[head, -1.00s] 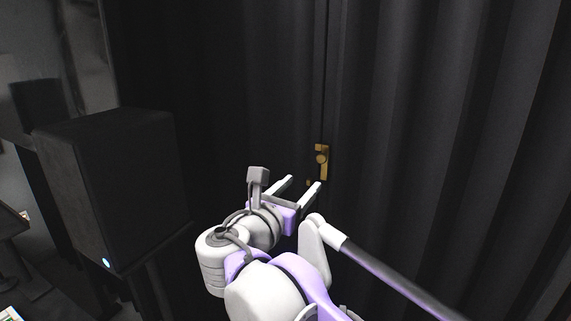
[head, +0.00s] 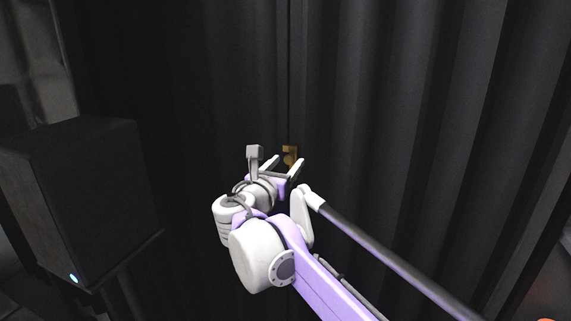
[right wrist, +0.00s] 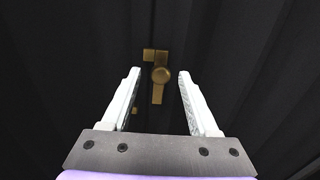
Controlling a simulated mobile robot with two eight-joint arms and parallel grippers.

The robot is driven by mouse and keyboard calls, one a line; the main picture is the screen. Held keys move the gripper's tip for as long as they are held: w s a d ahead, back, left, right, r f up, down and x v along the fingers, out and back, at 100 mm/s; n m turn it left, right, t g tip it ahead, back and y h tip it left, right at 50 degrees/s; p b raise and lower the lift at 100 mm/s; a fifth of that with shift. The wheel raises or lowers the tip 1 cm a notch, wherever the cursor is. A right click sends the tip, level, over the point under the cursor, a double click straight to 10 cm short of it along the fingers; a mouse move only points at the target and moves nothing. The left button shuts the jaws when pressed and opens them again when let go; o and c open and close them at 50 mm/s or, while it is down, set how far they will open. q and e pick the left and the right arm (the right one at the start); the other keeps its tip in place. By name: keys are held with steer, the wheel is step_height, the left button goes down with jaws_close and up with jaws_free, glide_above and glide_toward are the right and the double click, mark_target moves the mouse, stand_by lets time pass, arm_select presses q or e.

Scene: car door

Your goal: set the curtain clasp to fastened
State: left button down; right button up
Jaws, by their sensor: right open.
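The curtain clasp is a small brass fitting (head: 290,152) on the seam of the dark curtain (head: 400,90). In the right wrist view the clasp (right wrist: 159,74) shows a round knob, a bar hanging down from it and a short plate at upper left. My right gripper (head: 284,162) is open, with its fingers pointing at the clasp. In the right wrist view the clasp lies between and beyond the two fingertips (right wrist: 158,73), and no contact shows. In the head view the gripper hides the clasp's lower part. My left gripper is not in view.
A black loudspeaker (head: 80,200) with a small blue light stands on a stand at the left. The curtain hangs in folds across the back and right. The space between the speaker and my right arm looks clear.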

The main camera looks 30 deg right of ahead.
jaws_close()
stand_by(1.4)
